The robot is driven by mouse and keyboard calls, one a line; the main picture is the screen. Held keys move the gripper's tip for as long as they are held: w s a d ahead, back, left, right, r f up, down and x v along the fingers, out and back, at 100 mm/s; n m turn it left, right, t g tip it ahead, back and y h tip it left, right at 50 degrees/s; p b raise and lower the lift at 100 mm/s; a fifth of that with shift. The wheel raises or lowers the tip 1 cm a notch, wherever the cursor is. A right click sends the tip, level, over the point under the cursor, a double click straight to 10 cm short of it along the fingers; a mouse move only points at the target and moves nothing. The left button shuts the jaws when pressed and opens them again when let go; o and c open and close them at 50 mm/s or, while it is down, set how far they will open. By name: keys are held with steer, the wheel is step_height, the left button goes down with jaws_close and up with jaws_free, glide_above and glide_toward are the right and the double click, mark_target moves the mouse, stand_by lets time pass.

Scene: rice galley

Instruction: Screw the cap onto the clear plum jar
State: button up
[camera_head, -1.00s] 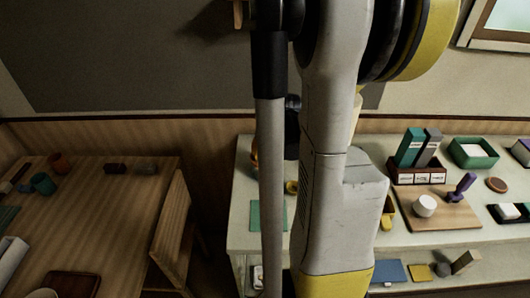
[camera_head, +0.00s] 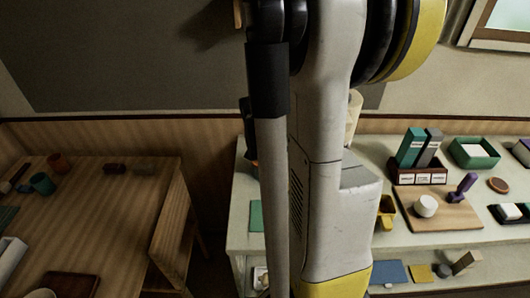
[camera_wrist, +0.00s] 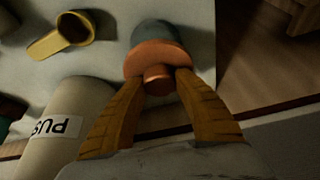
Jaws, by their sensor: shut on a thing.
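In the wrist view, my gripper (camera_wrist: 158,88) is shut on the small knob of an orange-brown cap (camera_wrist: 158,57). A dull blue-grey round body (camera_wrist: 157,33), which looks like the jar, shows just beyond the cap and is partly covered by it. The cap overlaps it in this view; I cannot tell whether the cap is seated on its rim or held above it. No clear plum colour shows in this dim light.
A yellow scoop (camera_wrist: 62,40) and a pale dispenser labelled PUSH (camera_wrist: 78,115) stand left of my gripper in the wrist view. The counter's edge lies close on the right. In the head view, a wooden board (camera_head: 440,212) and a green box (camera_head: 473,152) sit to the right.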

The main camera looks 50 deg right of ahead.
steer(key=m, duration=0.2)
steer(key=m+g, duration=0.1)
steer(key=m, duration=0.1)
steer(key=shift+w+g+h+b, duration=0.1)
steer(key=shift+g+h+b, duration=0.2)
steer(key=shift+m+g, duration=0.3)
steer(key=shift+m, duration=0.7)
steer(key=m+g, duration=0.1)
steer(key=m, duration=0.1)
steer(key=shift+m, duration=0.4)
steer(key=m+g, duration=0.1)
steer(key=m, duration=0.2)
steer(key=shift+b, duration=0.3)
steer(key=shift+g+y, duration=0.3)
steer(key=shift+y, duration=0.1)
